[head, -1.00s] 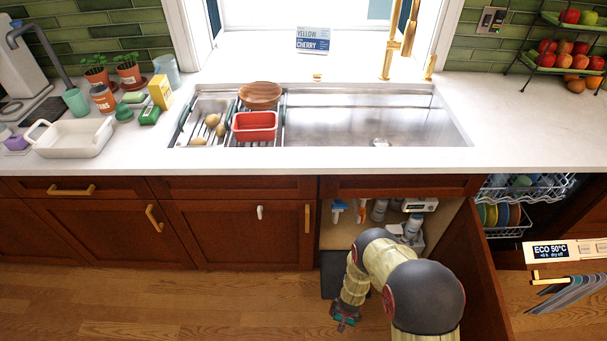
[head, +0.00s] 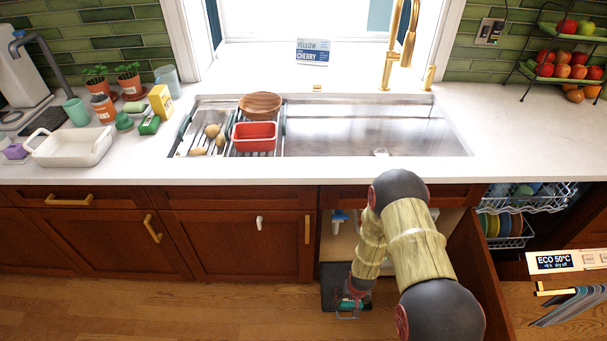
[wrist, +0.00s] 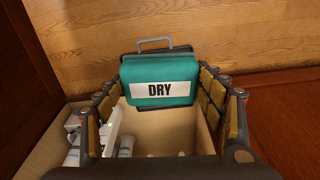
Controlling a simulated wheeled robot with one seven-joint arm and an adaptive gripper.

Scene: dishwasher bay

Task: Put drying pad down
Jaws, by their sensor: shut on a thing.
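The drying pad (wrist: 160,70) is a teal, box-like piece marked DRY, with a grey loop handle on top. In the wrist view it sits between the fingertips of my gripper (wrist: 161,85), which is shut on it. In the head view my gripper (head: 352,293) is low in front of the open sink cabinet. The teal of the pad (head: 350,303) shows just below it, partly covered by my arm. Its height above the floor is hard to tell.
The open cabinet door (head: 476,262) stands to the right, near my arm. Bottles (wrist: 125,147) show inside the cabinet. The pulled-out dishwasher rack (head: 520,198) is farther right. Floor (head: 180,310) at left is clear.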

